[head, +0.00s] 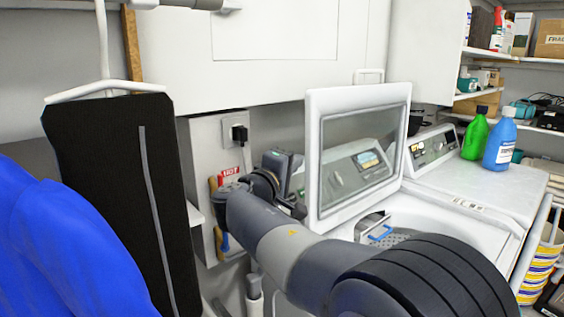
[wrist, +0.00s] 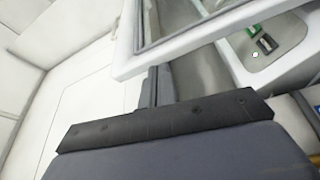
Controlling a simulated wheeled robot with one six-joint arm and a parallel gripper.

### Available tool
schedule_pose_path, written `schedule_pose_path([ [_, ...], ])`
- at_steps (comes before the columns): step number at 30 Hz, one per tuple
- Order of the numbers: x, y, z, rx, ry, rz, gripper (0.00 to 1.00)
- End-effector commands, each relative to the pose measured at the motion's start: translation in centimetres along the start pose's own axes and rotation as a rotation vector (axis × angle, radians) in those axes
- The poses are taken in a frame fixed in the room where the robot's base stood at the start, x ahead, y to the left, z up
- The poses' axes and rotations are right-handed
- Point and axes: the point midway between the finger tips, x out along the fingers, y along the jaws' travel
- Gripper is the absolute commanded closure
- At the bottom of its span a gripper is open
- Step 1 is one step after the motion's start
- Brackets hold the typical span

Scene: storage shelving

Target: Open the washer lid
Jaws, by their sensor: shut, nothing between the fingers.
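The washer lid (head: 313,165), a white frame around a glass window, stands raised and nearly upright. The open top of the washer (head: 468,228) shows below it, with part of the drum (head: 398,236) and a blue piece inside. A control panel with a dial shows through or in the glass. My gripper (head: 283,172) is at the left of the lid, partly hidden by my own wrist. In the wrist view, the shut, empty fingers (wrist: 157,88) are just below the lid's white edge (wrist: 185,46). I cannot tell whether they touch it.
A green bottle (head: 475,137) and a blue bottle (head: 499,145) stand on the white machine top at right. A black garment (head: 115,190) hangs at left, near blue cloth (head: 65,245). White cabinets (head: 270,60) hang above the lid.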

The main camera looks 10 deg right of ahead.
Motion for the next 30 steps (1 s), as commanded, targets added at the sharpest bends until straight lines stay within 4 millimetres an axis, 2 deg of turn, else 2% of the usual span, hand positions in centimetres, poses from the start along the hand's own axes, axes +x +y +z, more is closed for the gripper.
schedule_pose_path([
  [11,0.6,0.1,0.0,0.001,-0.002,0.000,1.00],
  [17,3.6,0.2,0.1,0.000,-0.004,0.001,1.00],
  [24,8.4,0.2,0.1,-0.002,-0.005,0.000,1.00],
  [30,11.2,0.2,0.0,-0.001,-0.002,0.000,1.00],
])
